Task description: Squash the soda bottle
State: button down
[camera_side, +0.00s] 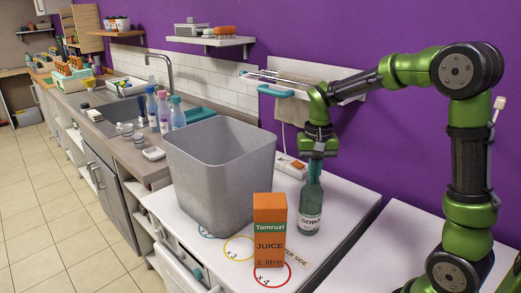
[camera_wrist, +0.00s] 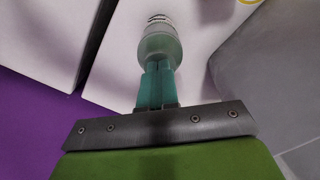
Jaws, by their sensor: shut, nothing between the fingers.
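The soda bottle (camera_side: 310,212) is dark green with a white "SODA" label. It stands upright on the white counter, to the right of the juice carton. My gripper (camera_side: 316,165) points straight down right above the bottle, its teal fingers shut with nothing between them. In the wrist view the shut fingertips (camera_wrist: 158,68) meet or overlap the upper part of the bottle (camera_wrist: 160,40). The bottle's cap is hidden by the fingers, and I cannot tell whether they touch it. The bottle looks full height and not crushed.
An orange juice carton (camera_side: 270,230) stands on the counter in front. A large grey bin (camera_side: 215,175) stands left of the bottle. Coloured circles, including a red one (camera_side: 287,272), mark the counter top. A power strip (camera_side: 291,165) lies behind, near the purple wall.

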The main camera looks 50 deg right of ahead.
aim_at(313, 188)
jog(key=shift+f, duration=2.35)
jog(key=shift+r, duration=2.55)
jog(key=shift+w, duration=0.1)
jog(key=shift+s+a+n+t, duration=0.45)
jog(key=shift+s+a, duration=0.35)
jog(key=shift+a, duration=0.2)
jog(key=s+a+r+n+t+y, duration=0.2)
jog(key=s+a+r+n+t, duration=0.2)
jog(key=s+a, duration=0.7)
jog(key=shift+a+r+t, duration=0.15)
jog(key=shift+r+t, duration=1)
jog(key=shift+r, duration=0.6)
